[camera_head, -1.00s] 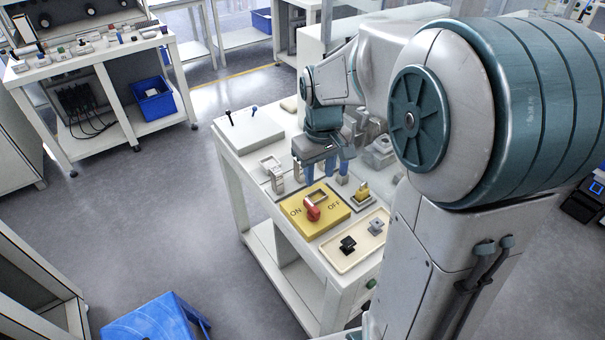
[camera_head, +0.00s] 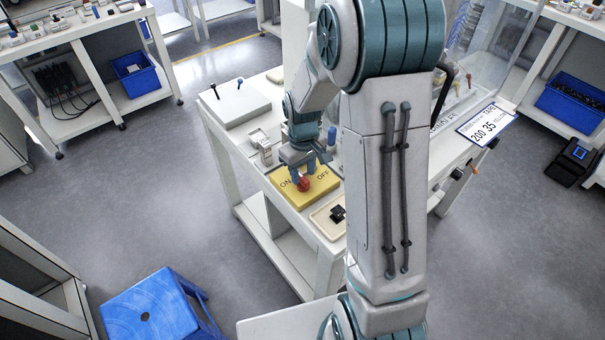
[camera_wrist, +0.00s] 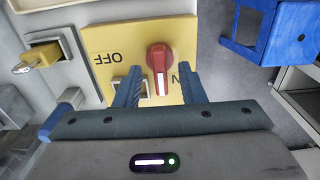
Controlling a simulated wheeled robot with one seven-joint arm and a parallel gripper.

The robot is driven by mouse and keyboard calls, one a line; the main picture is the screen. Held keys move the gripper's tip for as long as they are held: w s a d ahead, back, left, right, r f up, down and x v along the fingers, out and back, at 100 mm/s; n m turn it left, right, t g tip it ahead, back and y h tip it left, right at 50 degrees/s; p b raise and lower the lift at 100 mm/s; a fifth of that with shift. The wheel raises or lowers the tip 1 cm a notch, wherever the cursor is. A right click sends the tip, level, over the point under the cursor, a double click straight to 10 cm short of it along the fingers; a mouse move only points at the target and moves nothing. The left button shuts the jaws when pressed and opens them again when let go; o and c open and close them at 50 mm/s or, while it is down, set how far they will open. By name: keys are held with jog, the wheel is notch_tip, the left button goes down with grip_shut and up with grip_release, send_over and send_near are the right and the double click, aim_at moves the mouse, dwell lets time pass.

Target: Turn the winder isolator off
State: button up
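The winder isolator is a yellow plate (camera_head: 322,186) marked ON and OFF, on the white bench. It also shows in the wrist view (camera_wrist: 100,40). Its red knob (camera_wrist: 159,62) has its handle pointing down that picture, towards my gripper, with OFF to the left and the partly hidden ON to the right. In the head view the knob (camera_head: 304,184) is nearer ON. My gripper (camera_wrist: 159,72) is open, its fingers on either side of the lower knob handle with visible gaps. In the head view my gripper (camera_head: 304,174) is low over the plate.
A yellow padlock-like piece (camera_wrist: 38,56) on a small plate lies beside the isolator. A cream tray (camera_head: 322,224) with a black part (camera_head: 338,214) is in front. A grey box with two small levers (camera_head: 234,103) stands further back. A blue stool (camera_head: 150,308) is on the floor.

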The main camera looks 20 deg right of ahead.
jog(key=shift+f, duration=0.9)
grip_shut()
